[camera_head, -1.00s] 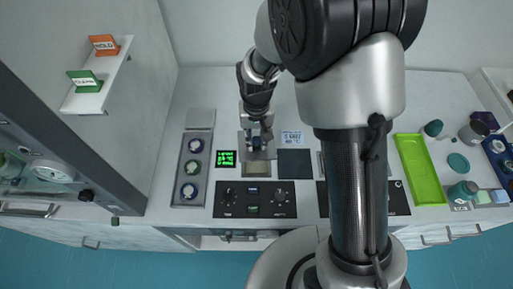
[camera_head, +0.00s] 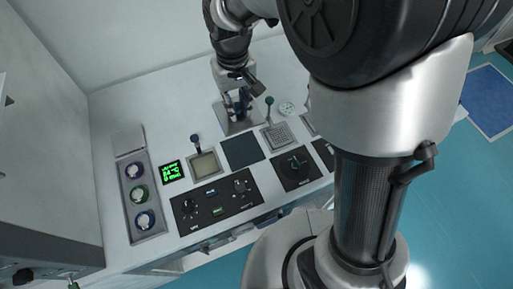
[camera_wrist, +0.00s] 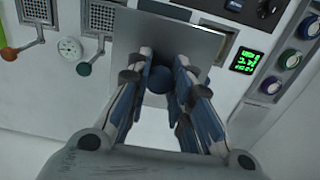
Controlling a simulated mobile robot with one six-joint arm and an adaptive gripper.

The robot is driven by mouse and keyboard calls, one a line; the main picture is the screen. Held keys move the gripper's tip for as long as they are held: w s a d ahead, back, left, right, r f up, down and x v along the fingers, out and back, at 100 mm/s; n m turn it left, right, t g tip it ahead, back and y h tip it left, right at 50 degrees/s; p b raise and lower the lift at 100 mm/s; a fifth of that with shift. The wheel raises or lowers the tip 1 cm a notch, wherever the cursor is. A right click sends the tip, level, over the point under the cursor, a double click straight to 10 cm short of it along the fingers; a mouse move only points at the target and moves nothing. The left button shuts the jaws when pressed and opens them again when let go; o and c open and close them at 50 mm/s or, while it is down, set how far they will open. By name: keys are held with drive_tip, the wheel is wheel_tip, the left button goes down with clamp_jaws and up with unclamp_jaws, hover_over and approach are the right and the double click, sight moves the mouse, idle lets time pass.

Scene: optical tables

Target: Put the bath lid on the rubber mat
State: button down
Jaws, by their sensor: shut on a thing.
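The bath lid (camera_head: 229,127) is a flat grey metal plate with a round blue knob. My gripper (camera_head: 238,109) is shut on that knob, and the plate hangs roughly level below the fingers. In the wrist view the lid (camera_wrist: 187,42) spreads beyond my gripper (camera_wrist: 160,80) and partly covers the bath. The rubber mat (camera_head: 242,152) is a dark, bare square on the bench, just in front of the lid in the head view. A strip of the mat (camera_wrist: 165,11) shows past the lid's edge in the wrist view. The lid's height is hard to judge.
The open bath (camera_head: 205,165) lies left of the mat, with a blue-knobbed handle (camera_head: 195,138) at its back edge. A grated basket (camera_head: 277,136) with a teal-knobbed handle stands right of it. A green display (camera_head: 172,172) and control panel (camera_head: 215,201) lie left and in front.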

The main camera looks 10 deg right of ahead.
sight(243, 150)
wheel_tip(243, 150, down, 20)
drive_tip(key=b, duration=0.6)
drive_tip(key=shift+r, duration=0.15)
drive_tip(key=shift+f, duration=0.25)
drive_tip(key=c, duration=1.4)
unclamp_jaws()
drive_tip(key=shift+c, duration=0.2)
